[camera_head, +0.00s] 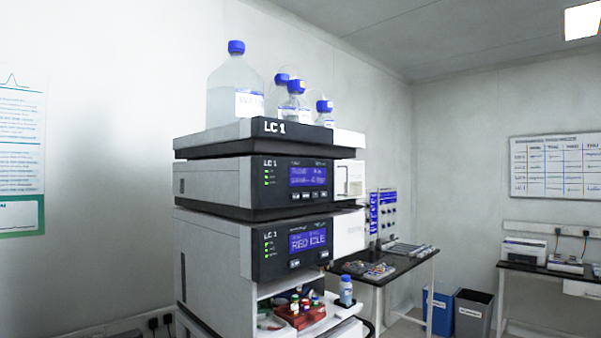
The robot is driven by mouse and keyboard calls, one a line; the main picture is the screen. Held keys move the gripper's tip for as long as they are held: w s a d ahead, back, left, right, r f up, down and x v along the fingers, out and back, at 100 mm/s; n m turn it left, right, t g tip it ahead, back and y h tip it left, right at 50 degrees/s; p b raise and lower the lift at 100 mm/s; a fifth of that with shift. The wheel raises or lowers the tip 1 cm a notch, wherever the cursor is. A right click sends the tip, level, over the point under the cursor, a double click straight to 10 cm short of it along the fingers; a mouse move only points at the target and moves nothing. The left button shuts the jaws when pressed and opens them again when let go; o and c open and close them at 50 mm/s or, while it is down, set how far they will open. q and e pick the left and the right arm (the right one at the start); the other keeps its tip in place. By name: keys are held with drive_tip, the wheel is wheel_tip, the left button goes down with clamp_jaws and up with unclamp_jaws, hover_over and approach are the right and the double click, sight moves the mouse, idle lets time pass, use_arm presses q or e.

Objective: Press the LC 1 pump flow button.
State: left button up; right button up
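The LC 1 column stack stands in the middle of the head view. Its upper module (245,186) has a dark front with a lit blue display (308,175) and a row of small buttons (309,195) below it. The lower module (245,248) has a blue display (307,240) reading something like "RED IDLE". A small light button (294,263) is below that display, with another (324,255) to its right. The labels are too small to tell which button is the pump flow button. Neither of my grippers is in view.
A solvent tray (222,139) tops the stack, holding a large blue-capped bottle (230,90) and smaller ones. A dark bench (395,262) stands behind right, with bins (472,312) beyond.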

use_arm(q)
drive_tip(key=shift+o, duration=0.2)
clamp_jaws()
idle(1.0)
